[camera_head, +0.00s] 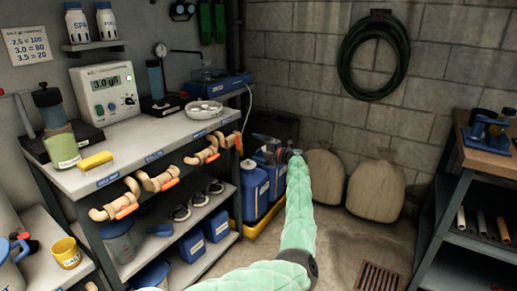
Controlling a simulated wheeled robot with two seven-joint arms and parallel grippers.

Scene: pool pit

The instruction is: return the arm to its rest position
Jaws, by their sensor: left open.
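My left arm (299,205), in a mint-green padded cover, reaches up from the bottom of the head view. My left gripper (262,146) is small at its far end, dark with blue parts. It is open, and I see nothing held in it. It appears in front of the dark corner area, to the right of the workbench (140,150) and above the blue canisters in the picture. I cannot tell its exact distance from them. My right gripper is not in view.
Valves with orange handles (160,180) stick out along the bench front. Blue canisters (254,190) stand in a yellow tray (240,229). Two sacks (375,188) lean against the block wall. A dark shelf table (484,160) stands at right. The floor by the drain grate (380,277) is clear.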

